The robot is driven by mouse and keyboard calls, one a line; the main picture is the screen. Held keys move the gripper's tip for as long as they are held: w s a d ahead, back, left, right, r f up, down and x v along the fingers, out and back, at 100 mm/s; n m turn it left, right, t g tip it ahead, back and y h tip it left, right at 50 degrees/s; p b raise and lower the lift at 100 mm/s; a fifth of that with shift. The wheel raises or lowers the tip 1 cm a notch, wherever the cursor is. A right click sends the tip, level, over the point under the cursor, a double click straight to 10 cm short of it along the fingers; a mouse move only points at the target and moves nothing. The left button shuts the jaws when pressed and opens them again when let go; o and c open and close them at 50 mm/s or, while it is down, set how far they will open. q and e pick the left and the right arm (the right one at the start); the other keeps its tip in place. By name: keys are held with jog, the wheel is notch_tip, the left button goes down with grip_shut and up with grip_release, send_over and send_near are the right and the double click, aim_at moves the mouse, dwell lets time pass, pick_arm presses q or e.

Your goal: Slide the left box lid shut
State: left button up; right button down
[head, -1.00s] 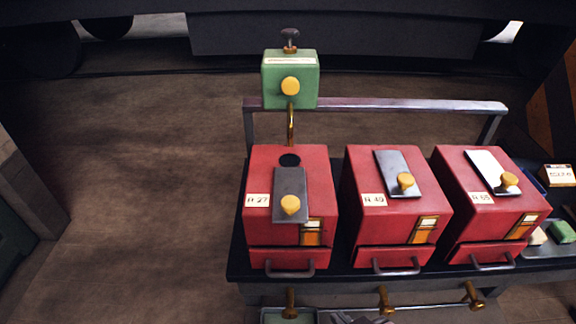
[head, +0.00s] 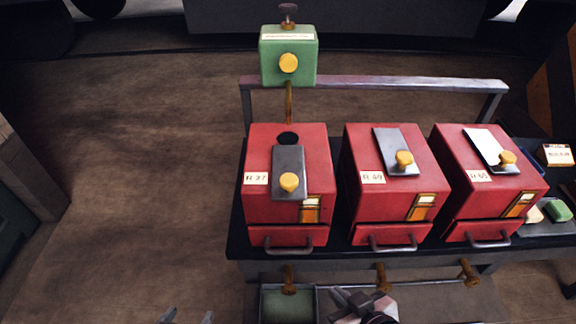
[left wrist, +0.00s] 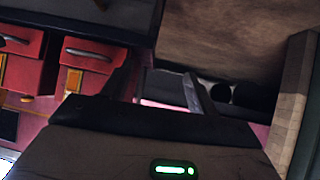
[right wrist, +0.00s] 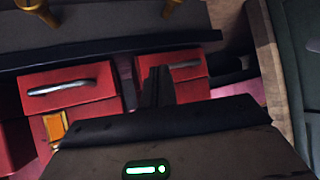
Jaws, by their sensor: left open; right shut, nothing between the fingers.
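The left red box (head: 262,208), with a small label, stands on the dark bench. Its grey lid plate (head: 288,158) with a yellow knob (head: 289,183) lies toward the front of the box top. A round dark hole (head: 287,138) is uncovered behind the plate. My left gripper (head: 187,318) is open and empty at the bottom edge, left of and nearer than the box; its spread fingers show in the left wrist view (left wrist: 162,88). My right gripper (head: 362,305) is shut and empty below the bench front; its fingers are together in the right wrist view (right wrist: 158,85).
Two similar red boxes, the middle (head: 388,195) and right (head: 486,190), stand alongside. A green box (head: 300,70) on a brass stem rises behind the left box. A grey rail (head: 410,84) runs behind. Brass pegs and an open tray (head: 263,302) are below the bench front.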

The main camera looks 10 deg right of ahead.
pick_arm(q)
jog(key=shift+s+f, duration=0.1)
jog(key=shift+s, duration=0.1)
pick_arm(e)
jog(key=c, duration=1.6)
grip_release()
jog(key=shift+w+d, duration=0.1)
jog(key=o, duration=0.6)
jog(key=shift+w+d+r+n+t+b, duration=0.3)
jog(key=shift+w+d+r+t+b, duration=0.1)
jog(key=shift+w+r, duration=0.1)
jog(key=shift+c, duration=0.2)
jog(key=n+t+y+b, duration=0.4)
jog(key=y, duration=0.4)
send_near(295, 185)
jog(key=p+x, duration=0.1)
jog(key=x, duration=1)
jog(key=shift+w+a+f, duration=0.15)
jog(key=shift+w+a, duration=0.1)
jog(key=shift+w, duration=0.1)
pick_arm(q)
jog(key=shift+w+d+f, duration=0.25)
jog(key=shift+d+f, duration=0.05)
jog(key=shift+f, duration=0.3)
